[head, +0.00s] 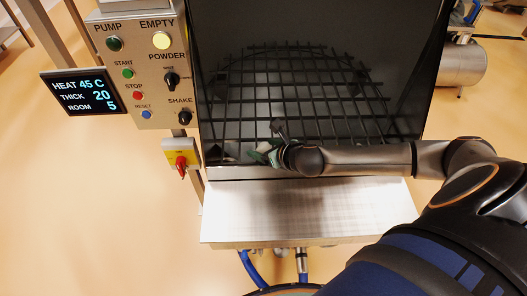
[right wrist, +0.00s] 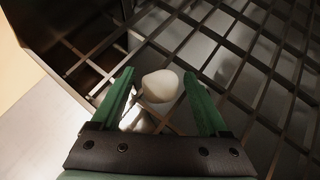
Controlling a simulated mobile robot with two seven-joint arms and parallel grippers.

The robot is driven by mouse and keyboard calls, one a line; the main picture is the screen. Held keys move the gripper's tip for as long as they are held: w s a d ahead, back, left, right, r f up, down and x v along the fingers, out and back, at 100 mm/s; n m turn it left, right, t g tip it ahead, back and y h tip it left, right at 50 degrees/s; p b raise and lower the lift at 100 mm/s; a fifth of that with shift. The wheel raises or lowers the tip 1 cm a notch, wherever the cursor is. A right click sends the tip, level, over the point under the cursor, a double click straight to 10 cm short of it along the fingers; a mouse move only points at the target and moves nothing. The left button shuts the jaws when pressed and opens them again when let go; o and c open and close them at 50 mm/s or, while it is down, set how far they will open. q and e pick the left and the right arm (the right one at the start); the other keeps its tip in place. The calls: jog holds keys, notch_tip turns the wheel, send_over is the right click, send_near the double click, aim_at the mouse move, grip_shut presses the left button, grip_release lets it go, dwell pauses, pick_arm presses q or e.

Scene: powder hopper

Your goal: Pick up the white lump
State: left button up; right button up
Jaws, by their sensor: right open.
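In the right wrist view a rounded white lump (right wrist: 160,86) lies at the dark bar grid, between the green fingers of my right gripper (right wrist: 159,78). The fingers are apart, one on each side of the lump; I cannot tell whether either touches it. In the head view my right gripper (head: 260,153) is inside the hopper at the front edge of the grid, and it mostly hides the lump. My left gripper is not in view.
The grid (head: 305,98) of dark bars spans the hopper. More white material (right wrist: 137,122) shows near the left finger. A metal shelf (head: 310,213) juts out in front. A control panel (head: 145,75) and a red-handled switch (head: 181,160) stand at the left.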

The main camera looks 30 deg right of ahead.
jog(key=shift+w+f, duration=0.1)
grip_shut()
dwell(0.7)
